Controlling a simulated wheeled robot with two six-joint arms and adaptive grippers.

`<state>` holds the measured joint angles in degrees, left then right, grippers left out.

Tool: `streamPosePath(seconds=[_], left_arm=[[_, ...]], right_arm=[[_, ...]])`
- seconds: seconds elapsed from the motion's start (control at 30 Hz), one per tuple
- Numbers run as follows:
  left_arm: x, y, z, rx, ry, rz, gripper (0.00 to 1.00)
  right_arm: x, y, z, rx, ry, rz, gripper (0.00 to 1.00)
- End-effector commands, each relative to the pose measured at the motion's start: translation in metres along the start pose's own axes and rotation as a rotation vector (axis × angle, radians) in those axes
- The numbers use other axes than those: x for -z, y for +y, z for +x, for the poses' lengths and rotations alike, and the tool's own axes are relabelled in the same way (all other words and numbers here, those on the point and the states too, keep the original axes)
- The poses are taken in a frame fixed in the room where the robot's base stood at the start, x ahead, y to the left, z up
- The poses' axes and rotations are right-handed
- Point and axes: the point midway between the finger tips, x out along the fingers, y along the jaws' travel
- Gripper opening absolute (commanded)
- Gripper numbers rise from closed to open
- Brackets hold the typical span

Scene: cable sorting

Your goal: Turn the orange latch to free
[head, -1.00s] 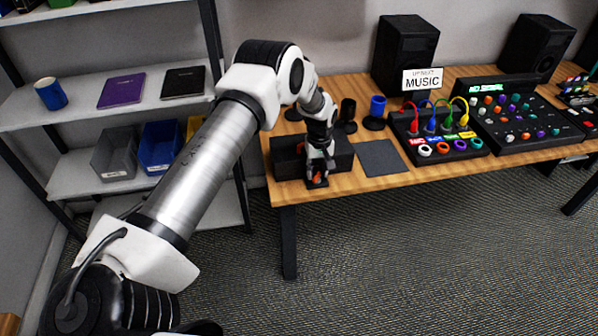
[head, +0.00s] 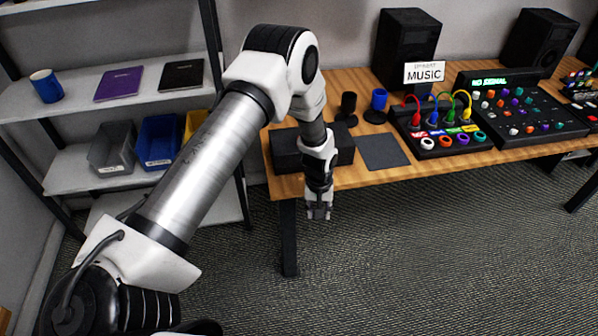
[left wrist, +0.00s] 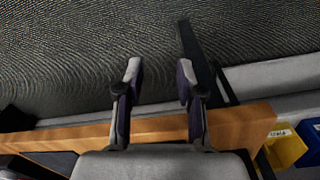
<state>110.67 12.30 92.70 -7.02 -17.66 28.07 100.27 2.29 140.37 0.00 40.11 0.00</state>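The orange latch is not visible in either view now. A black box (head: 286,153) sits at the left end of the wooden table (head: 350,178), and my left arm covers part of its front. My left gripper (head: 319,212) hangs just off the table's front edge, pointing down, over the carpet. In the left wrist view my left gripper (left wrist: 159,70) has its two fingers apart with nothing between them. My right gripper is not in view.
A dark mat (head: 382,151) lies right of the box. A cable panel (head: 440,130) with coloured plugs and a mixer (head: 525,115) stand further right. A shelf with bins (head: 158,142) is at left. The carpet in front is clear.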

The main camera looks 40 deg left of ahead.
Motion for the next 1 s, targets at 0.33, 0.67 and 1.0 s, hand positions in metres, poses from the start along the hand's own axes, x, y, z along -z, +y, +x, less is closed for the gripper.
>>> streamPosePath(seconds=[0.33, 0.67, 1.0], left_arm=[[-0.069, -0.013, 0.046, -0.007, -0.007, 0.127, 0.38], [-0.139, -0.034, 0.075, -0.005, -0.01, 0.251, 0.38], [-0.165, -0.043, 0.079, -0.004, -0.004, 0.303, 0.38]], right_arm=[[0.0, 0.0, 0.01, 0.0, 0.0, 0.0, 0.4], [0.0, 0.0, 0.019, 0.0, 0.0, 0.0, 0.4], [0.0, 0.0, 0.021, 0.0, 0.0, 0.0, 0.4]])
